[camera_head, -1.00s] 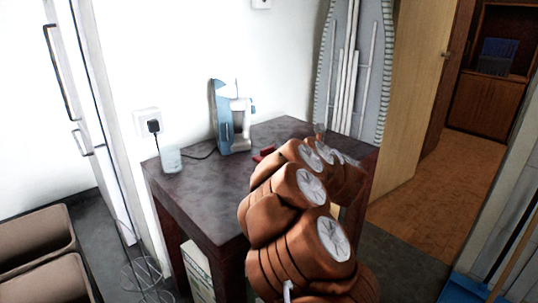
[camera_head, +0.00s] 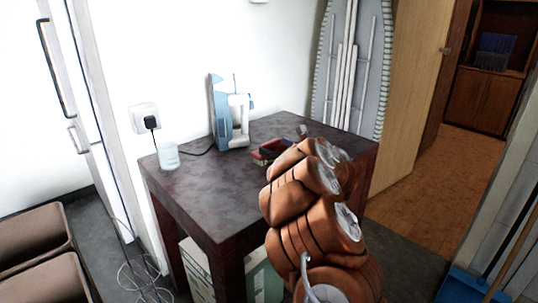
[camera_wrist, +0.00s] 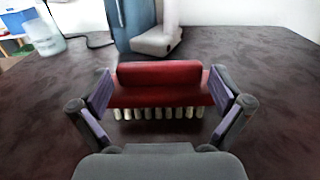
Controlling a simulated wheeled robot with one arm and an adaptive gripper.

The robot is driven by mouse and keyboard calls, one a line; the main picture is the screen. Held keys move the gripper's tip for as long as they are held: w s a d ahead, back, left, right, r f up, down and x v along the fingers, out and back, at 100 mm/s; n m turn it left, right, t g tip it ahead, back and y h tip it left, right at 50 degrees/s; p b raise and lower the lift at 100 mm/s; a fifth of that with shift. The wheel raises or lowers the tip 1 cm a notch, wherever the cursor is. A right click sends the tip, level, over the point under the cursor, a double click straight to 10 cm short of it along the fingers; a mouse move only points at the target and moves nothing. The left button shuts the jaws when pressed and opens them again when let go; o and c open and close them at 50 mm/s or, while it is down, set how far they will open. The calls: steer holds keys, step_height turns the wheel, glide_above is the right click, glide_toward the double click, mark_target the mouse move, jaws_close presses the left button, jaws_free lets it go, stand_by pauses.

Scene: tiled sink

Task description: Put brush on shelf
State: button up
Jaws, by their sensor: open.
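A red brush (camera_wrist: 160,84) with a row of pale bristles lies on the dark table (camera_head: 185,195). My gripper is open. In the head view the brush (camera_head: 268,152) shows as a small red shape, partly hidden by my copper-coloured arm.
A blue and white appliance (camera_head: 230,115) stands behind the brush near the wall. A clear cup (camera_head: 168,156) is at the table's left edge. An ironing board (camera_head: 350,70) leans behind the table. Brown bins (camera_head: 35,240) are at lower left.

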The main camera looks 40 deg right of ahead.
mark_target(270, 142)
steer(key=shift+w, duration=1.05)
steer(key=shift+c, duration=0.2)
steer(key=c, duration=0.9)
steer(key=shift+r+p, duration=0.5)
steer(key=shift+r, duration=1.45)
steer(key=shift+c, duration=0.2)
steer(key=shift+s+a+f, duration=0.1)
steer(key=shift+s+a, duration=0.85)
steer(key=shift+a, duration=0.05)
steer(key=s+a+r, duration=0.1)
steer(key=s+a, duration=0.8)
steer(key=shift+a+r, duration=0.15)
steer(key=shift+a, duration=0.25)
